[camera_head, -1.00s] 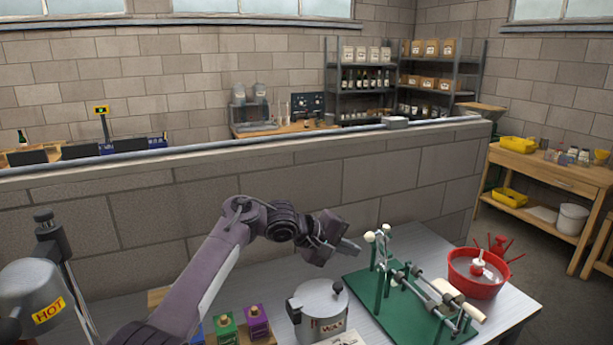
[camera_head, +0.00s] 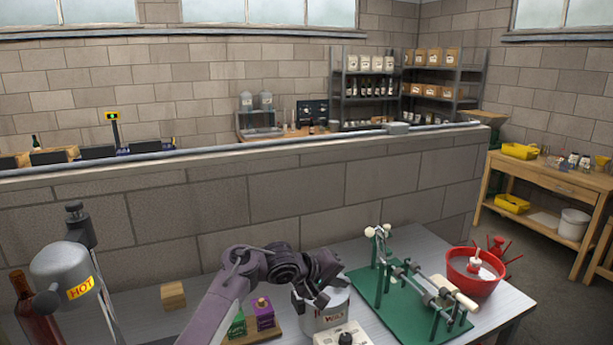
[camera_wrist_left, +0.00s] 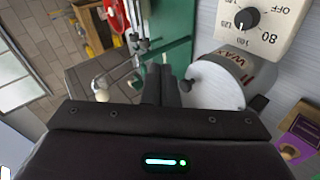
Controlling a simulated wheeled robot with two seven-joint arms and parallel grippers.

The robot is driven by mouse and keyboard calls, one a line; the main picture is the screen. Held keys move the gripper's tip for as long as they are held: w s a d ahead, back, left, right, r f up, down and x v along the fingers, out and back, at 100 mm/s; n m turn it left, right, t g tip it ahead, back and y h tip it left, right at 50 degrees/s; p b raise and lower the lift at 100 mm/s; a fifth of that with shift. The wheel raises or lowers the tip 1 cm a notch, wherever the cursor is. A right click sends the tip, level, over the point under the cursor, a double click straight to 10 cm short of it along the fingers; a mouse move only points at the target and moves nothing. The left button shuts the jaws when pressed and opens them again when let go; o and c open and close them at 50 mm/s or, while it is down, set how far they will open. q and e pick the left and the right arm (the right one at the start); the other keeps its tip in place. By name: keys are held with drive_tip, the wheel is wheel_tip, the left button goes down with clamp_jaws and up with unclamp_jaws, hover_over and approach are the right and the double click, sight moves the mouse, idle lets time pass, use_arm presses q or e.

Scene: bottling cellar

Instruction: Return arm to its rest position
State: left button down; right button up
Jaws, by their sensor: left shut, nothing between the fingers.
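My left arm comes in from the bottom of the head view, and its gripper (camera_head: 324,296) hangs in front of the wax pot (camera_head: 322,314), covering part of it. The gripper is shut and empty. In the left wrist view its dark fingers (camera_wrist_left: 168,92) lie together, between the green-based metal stand and the silver wax pot (camera_wrist_left: 222,84). I cannot tell whether the gripper touches the pot. My right gripper does not show.
A green-based stand (camera_head: 413,318) and a red bowl (camera_head: 474,272) are at the right of the table. A dial box (camera_head: 342,335), green and purple boxes (camera_head: 264,314) and a wooden block (camera_head: 173,296) are near. A HOT-labelled device (camera_head: 62,270) and dark bottle (camera_head: 36,312) stand left.

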use_arm(q)
drive_tip(key=s+a+f+m+t+y, duration=0.15)
drive_tip(key=s+a+f+y, duration=0.45)
drive_tip(key=s+a+f, duration=0.9)
drive_tip(key=s+a+r+m+g+y, duration=0.15)
drive_tip(key=s+a, duration=0.45)
drive_tip(key=s, duration=0.6)
drive_tip(key=s+a+r+m+g+y, duration=0.15)
drive_tip(key=s+a, duration=0.45)
drive_tip(key=s, duration=0.6)
wheel_tip(320, 180, down, 31)
drive_tip(key=m+g+b, duration=0.1)
drive_tip(key=g+b, duration=0.1)
drive_tip(key=s+a+f+g+b, duration=0.1)
drive_tip(key=s+a+f+b, duration=0.1)
drive_tip(key=s+f, duration=1.9)
drive_tip(key=shift+a+f+b, duration=0.35)
drive_tip(key=shift+a+f, duration=0.35)
drive_tip(key=shift+a, duration=0.2)
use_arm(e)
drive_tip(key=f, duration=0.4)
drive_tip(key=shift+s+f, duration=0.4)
